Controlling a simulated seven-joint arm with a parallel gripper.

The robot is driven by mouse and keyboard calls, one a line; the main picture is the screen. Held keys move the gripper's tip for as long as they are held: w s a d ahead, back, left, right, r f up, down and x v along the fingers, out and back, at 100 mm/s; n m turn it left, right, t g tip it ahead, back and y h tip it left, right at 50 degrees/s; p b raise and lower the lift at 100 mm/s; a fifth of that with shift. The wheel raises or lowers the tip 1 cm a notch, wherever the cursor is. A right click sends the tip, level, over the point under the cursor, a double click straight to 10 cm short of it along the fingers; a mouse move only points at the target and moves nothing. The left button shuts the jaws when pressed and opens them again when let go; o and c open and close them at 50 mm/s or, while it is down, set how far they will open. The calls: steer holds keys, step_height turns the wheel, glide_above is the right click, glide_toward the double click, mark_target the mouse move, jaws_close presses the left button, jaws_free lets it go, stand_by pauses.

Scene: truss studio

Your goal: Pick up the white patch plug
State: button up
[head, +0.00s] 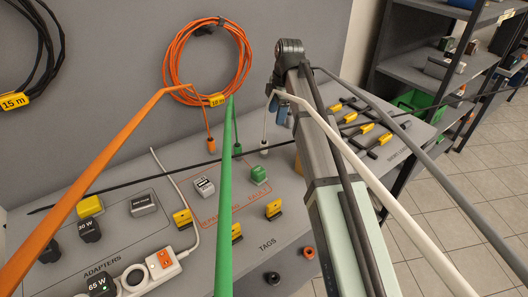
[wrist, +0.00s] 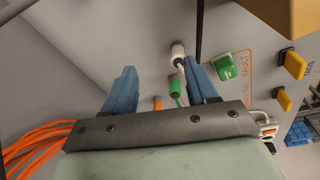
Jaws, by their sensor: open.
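The white patch plug (head: 264,147) hangs at the end of the white cable, low over the grey table in the head view. In the wrist view the white plug (wrist: 178,50) shows beside the tip of the right finger, apart from it as far as I can tell. My gripper (head: 279,110) is open and empty, pointing down above the plug. In the wrist view its two blue fingers (wrist: 163,70) are spread wide. A green plug (head: 238,149) and an orange plug (head: 209,145) hang to the left of the white one.
Thick orange (head: 85,185), green (head: 226,200) and white (head: 385,190) cables cross the foreground. A green block (head: 259,174) and a grey block (head: 204,187) stand near the plugs. A power strip (head: 150,272) lies front left. An orange cable coil (head: 167,62) hangs on the wall.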

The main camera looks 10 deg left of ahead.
mark_target(264, 143)
steer(key=s+a+r+n+h, duration=0.1)
steer(key=s+a+r+h, duration=0.1)
steer(key=s+a, duration=0.2)
step_height(264, 143, down, 8)
steer(key=shift+s+a+f, duration=0.1)
steer(key=shift+d+f, duration=0.15)
steer(key=shift+f, duration=1.15)
steer(key=shift+d+f, duration=0.15)
steer(key=shift+f, duration=1.1)
jaws_close()
steer(key=shift+r, duration=0.1)
